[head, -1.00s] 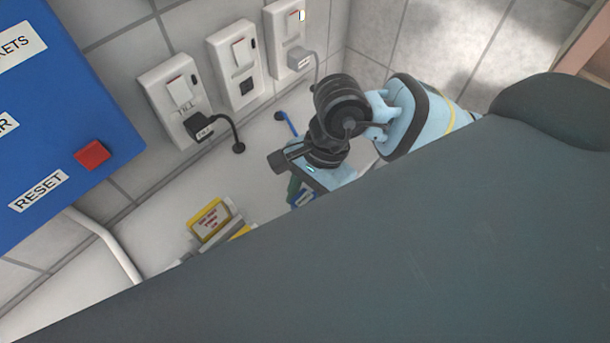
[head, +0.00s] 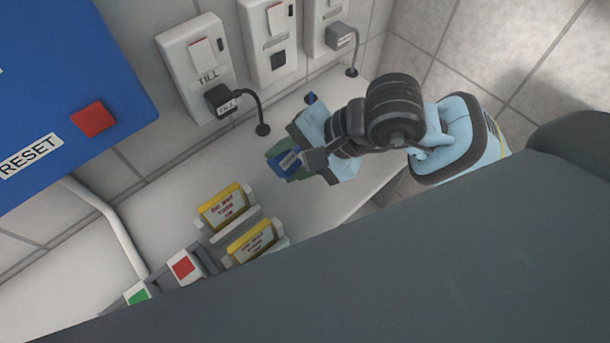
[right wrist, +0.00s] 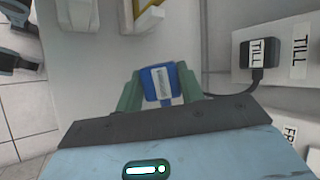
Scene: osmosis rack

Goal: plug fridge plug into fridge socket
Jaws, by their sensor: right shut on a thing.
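My right gripper (head: 282,163) is shut on a blue plug with a pale label, the fridge plug (head: 289,161), above the white counter. In the right wrist view the plug (right wrist: 161,84) sits between the green fingers; its label is too small to read. The middle wall socket (head: 271,45) is empty, with a dark opening below its switch. Its label is unreadable in the head view; the right wrist view shows a label starting "FR" (right wrist: 291,133) at the right edge. The gripper is apart from the sockets. My left gripper is not in view.
A black TILL plug (head: 222,101) fills the left socket (head: 190,50), and a grey plug (head: 341,36) fills the right one. Yellow-topped blocks (head: 222,208) and red (head: 183,267) and green buttons stand on the counter (head: 150,215). A blue box (head: 60,100) is on the wall.

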